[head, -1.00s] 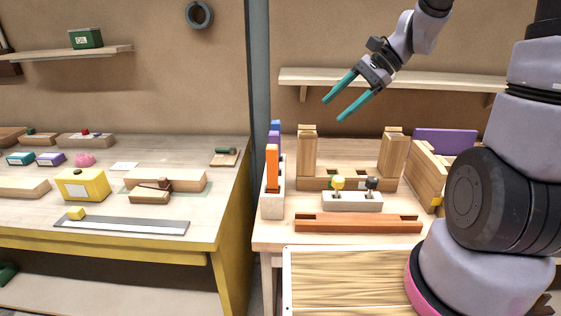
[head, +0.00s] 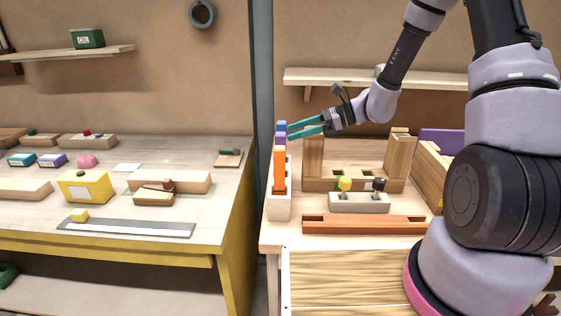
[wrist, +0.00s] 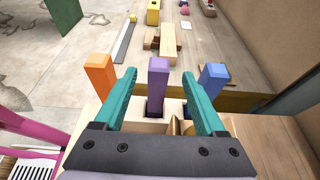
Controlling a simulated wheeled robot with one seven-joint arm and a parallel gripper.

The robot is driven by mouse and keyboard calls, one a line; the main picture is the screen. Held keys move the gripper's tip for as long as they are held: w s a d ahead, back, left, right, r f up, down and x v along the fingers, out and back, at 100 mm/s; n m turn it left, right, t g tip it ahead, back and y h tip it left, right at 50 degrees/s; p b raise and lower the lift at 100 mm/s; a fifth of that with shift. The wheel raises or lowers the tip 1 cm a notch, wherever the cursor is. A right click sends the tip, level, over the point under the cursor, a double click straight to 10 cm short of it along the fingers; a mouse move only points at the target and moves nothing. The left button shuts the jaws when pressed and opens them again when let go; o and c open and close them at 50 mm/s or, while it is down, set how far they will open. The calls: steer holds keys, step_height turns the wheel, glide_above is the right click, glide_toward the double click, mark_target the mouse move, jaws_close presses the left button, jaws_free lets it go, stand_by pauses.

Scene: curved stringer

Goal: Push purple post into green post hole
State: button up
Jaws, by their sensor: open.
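The purple post (head: 280,140) stands upright in a pale block (head: 279,206), between an orange post (head: 279,168) in front and a blue post (head: 280,126) behind. My gripper (head: 290,130) is open at post-top height, its teal fingers pointing left. In the wrist view, the purple post (wrist: 158,80) shows between the open fingers (wrist: 159,74), with the orange post (wrist: 99,74) left and the blue post (wrist: 213,78) right. I cannot tell whether the fingers touch it. A small green patch (head: 337,183) shows on the wooden frame's base, partly behind a yellow knob; I cannot make out a hole there.
The wooden frame's two uprights (head: 313,158) (head: 398,155) stand right of the posts. A grey block (head: 358,203) with yellow and black knobs and a reddish slotted bar (head: 365,225) lie in front. A shelf (head: 370,77) is on the wall behind. A cluttered second bench is at left.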

mark_target(281, 133)
steer(key=x, duration=0.5)
jaws_close()
